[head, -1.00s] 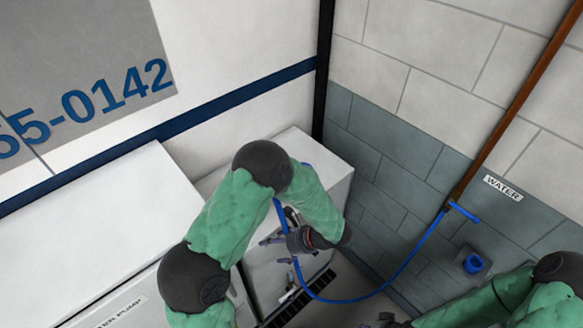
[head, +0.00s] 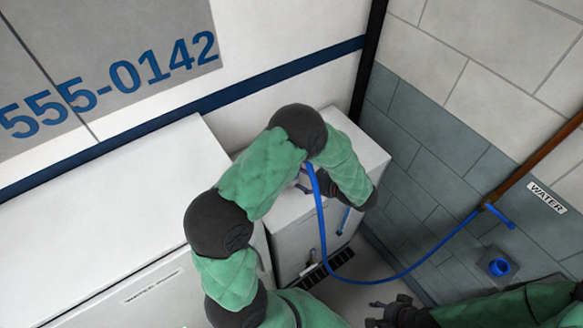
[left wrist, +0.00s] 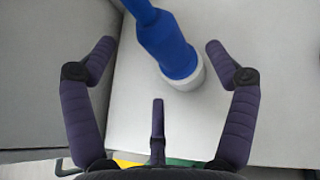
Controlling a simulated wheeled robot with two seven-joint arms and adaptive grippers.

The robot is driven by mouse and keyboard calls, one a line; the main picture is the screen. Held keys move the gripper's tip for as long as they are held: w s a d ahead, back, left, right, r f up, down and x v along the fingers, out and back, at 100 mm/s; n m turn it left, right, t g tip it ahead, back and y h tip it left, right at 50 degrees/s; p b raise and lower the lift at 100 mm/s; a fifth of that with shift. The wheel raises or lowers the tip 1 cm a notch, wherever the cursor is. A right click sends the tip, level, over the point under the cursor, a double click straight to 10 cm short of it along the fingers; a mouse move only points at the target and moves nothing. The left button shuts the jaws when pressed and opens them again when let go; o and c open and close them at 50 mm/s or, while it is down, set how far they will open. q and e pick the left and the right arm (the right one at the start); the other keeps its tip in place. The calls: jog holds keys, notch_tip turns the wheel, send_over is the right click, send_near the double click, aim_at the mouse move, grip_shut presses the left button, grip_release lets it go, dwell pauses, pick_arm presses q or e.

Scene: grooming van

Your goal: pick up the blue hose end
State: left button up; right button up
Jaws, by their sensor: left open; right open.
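The blue hose (head: 320,215) runs from the wall tap, sags in a loop and rises to the top of the small white cabinet (head: 357,150). Its end (left wrist: 170,45), blue with a pale grey collar, shows in the left wrist view over a pale flat surface. My left gripper (left wrist: 158,55) is open, with its fingers spread on either side of the hose end and apart from it. In the head view my left forearm hides most of that gripper and the hose end. My right gripper (head: 385,312) is open and empty, low at the bottom edge.
A long white cabinet (head: 110,215) stands at the left. The brown pipe with the blue tap (head: 490,206), the WATER label (head: 546,197) and a blue wall fitting (head: 499,266) are on the right wall. A dark floor grate (head: 330,268) lies below the small cabinet.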

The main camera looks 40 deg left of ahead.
pick_arm(q)
jog(key=x, duration=0.4)
jog(key=shift+a+f+p, duration=0.2)
jog(key=shift+a+p, duration=0.05)
jog(key=shift+p, duration=0.05)
jog(key=shift+d, duration=0.1)
jog(key=shift+r, duration=0.15)
jog(key=c, duration=1.4)
jog(key=shift+w, duration=0.1)
jog(key=shift+c, duration=0.2)
jog(key=shift+r, duration=0.15)
